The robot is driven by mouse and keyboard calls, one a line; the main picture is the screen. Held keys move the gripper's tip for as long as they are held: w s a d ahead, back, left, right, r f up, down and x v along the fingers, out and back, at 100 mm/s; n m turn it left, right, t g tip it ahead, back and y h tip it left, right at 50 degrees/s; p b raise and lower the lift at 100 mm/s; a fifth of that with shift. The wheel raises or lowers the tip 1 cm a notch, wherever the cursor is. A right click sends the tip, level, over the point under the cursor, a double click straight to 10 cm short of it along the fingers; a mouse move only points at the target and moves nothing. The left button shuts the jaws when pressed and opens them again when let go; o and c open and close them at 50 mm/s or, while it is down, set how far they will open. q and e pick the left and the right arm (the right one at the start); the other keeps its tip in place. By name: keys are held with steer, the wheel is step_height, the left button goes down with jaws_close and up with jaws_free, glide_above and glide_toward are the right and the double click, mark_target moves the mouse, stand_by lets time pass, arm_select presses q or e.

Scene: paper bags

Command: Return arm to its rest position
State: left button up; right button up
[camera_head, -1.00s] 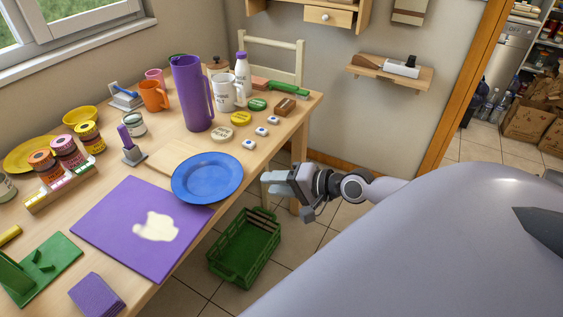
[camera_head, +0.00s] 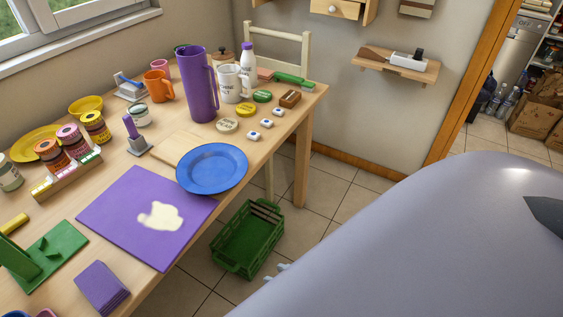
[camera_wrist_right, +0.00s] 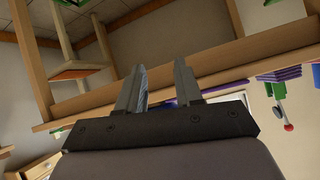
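My right gripper (camera_wrist_right: 160,88) shows in the right wrist view with its two fingers apart and nothing between them. In the head view only a small pale part of the right gripper (camera_head: 283,268) shows at the edge of my grey body, which hides the rest of the arm. It is low, beside the green crate (camera_head: 249,237) on the floor and clear of the table (camera_head: 262,163). My left gripper is not in view.
The table holds a blue plate (camera_head: 212,168) near its edge, a purple mat (camera_head: 147,219) with a cream patch, a tall purple pitcher (camera_head: 198,85), a white mug (camera_head: 230,84) and several jars. A wall shelf (camera_head: 396,68) hangs beyond. The tiled floor (camera_head: 340,190) right of the table is open.

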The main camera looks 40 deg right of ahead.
steer(key=shift+s+a+f+n+h, duration=0.35)
steer(key=shift+s+a+n, duration=0.2)
steer(key=shift+s+n, duration=0.2)
step_height(320, 180, up, 2)
steer(key=shift+p, duration=1.05)
